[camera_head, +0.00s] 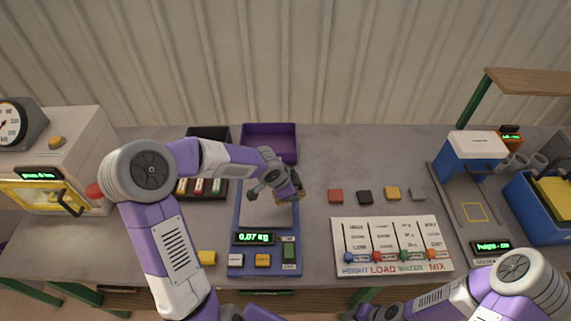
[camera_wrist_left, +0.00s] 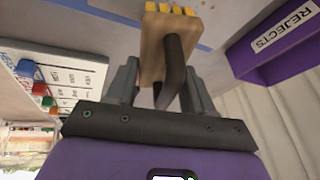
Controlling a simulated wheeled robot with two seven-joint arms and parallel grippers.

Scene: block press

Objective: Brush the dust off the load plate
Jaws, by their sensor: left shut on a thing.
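My left gripper (camera_head: 287,190) is over the load plate (camera_head: 257,213), a pale plate on the blue scale (camera_head: 237,240). In the left wrist view the gripper (camera_wrist_left: 162,84) is shut on the dark handle of a brush (camera_wrist_left: 161,44) with a tan block and yellow bristles. In the head view only a bit of the brush (camera_head: 299,196) shows beside the fingers. The arm hides part of the plate; I cannot make out dust or whether bristles touch it. The scale display reads 0.07 kg. My right gripper (camera_head: 374,312) is at the bottom edge, partly cut off.
A purple rejects tray (camera_head: 270,130) stands behind the scale. Several small coloured blocks (camera_head: 364,197) lie to its right, behind a white board with coloured knobs (camera_head: 391,243). A blue press (camera_head: 475,148) stands right, an oven-like machine (camera_head: 60,150) left.

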